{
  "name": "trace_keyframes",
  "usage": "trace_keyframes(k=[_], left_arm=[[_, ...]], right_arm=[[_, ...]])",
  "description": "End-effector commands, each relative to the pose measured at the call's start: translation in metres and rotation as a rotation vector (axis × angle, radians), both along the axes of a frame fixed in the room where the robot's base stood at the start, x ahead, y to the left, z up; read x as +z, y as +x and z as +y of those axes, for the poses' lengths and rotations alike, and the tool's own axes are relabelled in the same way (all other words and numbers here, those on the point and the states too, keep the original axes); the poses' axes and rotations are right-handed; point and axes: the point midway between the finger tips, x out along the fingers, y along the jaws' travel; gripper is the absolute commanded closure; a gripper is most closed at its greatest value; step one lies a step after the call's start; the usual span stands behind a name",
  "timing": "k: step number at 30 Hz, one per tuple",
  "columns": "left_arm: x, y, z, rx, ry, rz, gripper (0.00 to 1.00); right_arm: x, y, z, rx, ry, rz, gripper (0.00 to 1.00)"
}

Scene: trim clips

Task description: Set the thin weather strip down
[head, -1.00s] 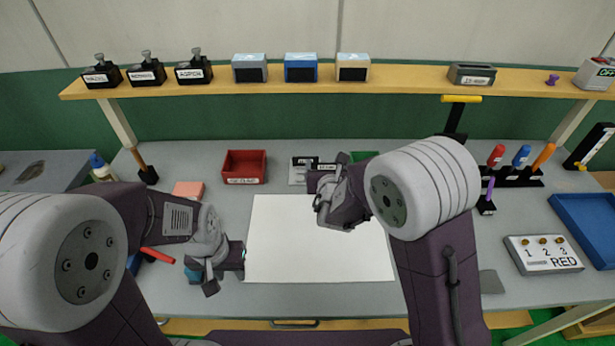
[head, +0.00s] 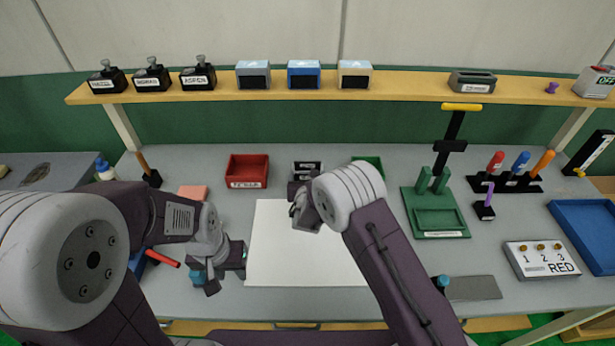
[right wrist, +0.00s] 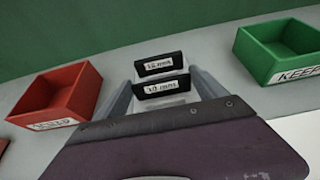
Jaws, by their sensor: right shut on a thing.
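My right gripper (head: 297,208) is above the left half of a white sheet (head: 310,262), in front of a small rack (head: 307,170). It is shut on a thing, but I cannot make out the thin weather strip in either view. In the right wrist view the two grey fingers (right wrist: 165,95) point at the rack's two black labels, which read about 12 mm and 10 mm. My left gripper (head: 228,268) is low at the sheet's left edge; I cannot tell whether its jaws are open.
A red bin (head: 247,171) and a green bin (right wrist: 282,48) flank the rack. A green fixture (head: 436,212) stands right of the sheet. A pink block (head: 194,192), red pen (head: 162,258) and grey pad (head: 473,288) lie around. Most of the sheet is clear.

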Motion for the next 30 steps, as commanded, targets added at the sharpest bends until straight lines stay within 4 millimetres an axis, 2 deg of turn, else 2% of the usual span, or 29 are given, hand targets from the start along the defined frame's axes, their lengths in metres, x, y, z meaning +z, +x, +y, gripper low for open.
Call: trace_keyframes(k=[5,6,8,14,17,20,30], left_arm=[[-0.006,0.000,0.000,0.000,0.000,0.000,0.64],[-0.005,0.000,0.000,0.000,0.000,0.000,0.64],[-0.004,0.000,0.000,0.000,0.000,0.000,0.64],[-0.004,0.000,0.000,0.000,0.000,0.000,0.64],[0.003,0.000,0.000,0.000,0.000,0.000,0.64],[-0.002,0.000,0.000,0.000,0.000,0.000,0.64],[-0.010,0.000,0.000,0.000,0.000,0.000,0.64]], right_arm=[[-0.004,0.000,0.000,0.000,0.000,0.000,0.58],[-0.003,0.000,0.000,0.000,-0.001,0.000,0.14],[-0.003,0.000,0.000,0.000,-0.001,0.001,0.00],[-0.002,0.000,0.000,0.000,-0.001,0.001,0.00],[0.004,0.000,0.000,0.000,-0.001,0.000,0.00],[0.006,-0.014,0.001,0.002,0.000,0.001,0.00],[0.037,-0.090,0.001,0.003,0.000,-0.001,0.00]])
